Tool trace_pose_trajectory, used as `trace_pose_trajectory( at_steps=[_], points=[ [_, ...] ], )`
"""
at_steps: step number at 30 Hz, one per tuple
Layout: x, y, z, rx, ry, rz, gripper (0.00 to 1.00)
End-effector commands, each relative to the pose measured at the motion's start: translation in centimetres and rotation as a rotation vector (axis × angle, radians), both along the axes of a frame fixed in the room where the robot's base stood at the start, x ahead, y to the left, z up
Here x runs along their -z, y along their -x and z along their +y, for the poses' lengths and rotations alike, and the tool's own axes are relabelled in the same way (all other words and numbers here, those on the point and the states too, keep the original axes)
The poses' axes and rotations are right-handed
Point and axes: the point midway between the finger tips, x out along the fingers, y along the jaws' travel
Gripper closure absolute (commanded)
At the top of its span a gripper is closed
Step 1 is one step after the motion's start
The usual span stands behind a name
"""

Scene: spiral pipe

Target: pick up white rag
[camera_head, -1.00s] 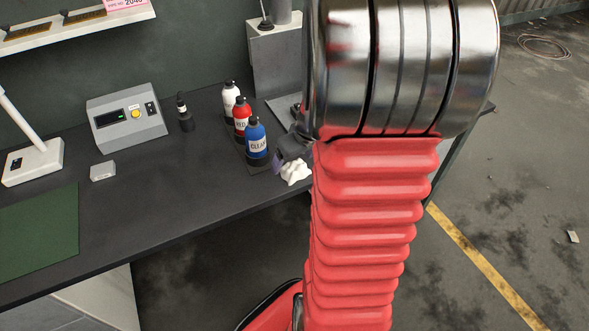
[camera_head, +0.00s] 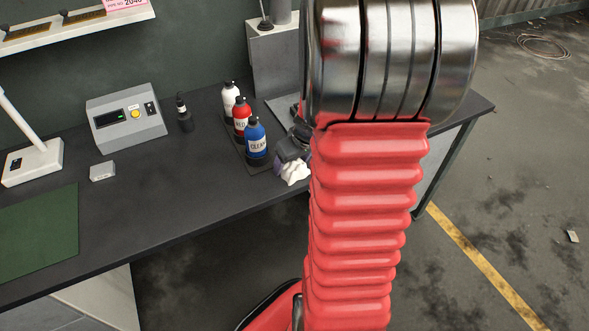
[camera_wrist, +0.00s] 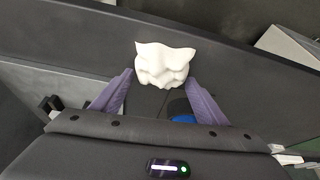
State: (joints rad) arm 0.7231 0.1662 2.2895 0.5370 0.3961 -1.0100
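The white rag (camera_head: 294,174) is a crumpled lump on the dark workbench near its front edge, partly behind my arm in the head view. In the wrist view, the rag (camera_wrist: 163,68) lies at the tips of my gripper (camera_wrist: 160,78). The two purple fingers are spread wide, one on each side of the rag's lower part. Whether they touch it is not clear. In the head view, my gripper (camera_head: 282,163) is right at the rag, and most of it is hidden.
A blue bottle (camera_head: 256,138), a red bottle (camera_head: 241,117) and a white bottle (camera_head: 230,98) stand close behind and left of the rag. A grey control box (camera_head: 126,117) is farther left. The front middle of the bench (camera_head: 170,205) is clear.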

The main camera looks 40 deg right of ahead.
Motion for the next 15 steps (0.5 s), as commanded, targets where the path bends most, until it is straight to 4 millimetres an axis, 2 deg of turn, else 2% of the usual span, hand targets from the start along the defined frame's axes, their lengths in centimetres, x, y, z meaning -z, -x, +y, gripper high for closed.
trace_pose_trajectory(
  at_steps=[2, 12, 15],
  points=[
    [0.00, 0.00, 0.01, 0.000, 0.000, 0.000, 0.38],
    [0.00, -0.01, 0.02, 0.000, 0.000, 0.000, 0.62],
    [-0.01, -0.02, 0.02, 0.000, 0.000, 0.000, 0.63]
  ],
)
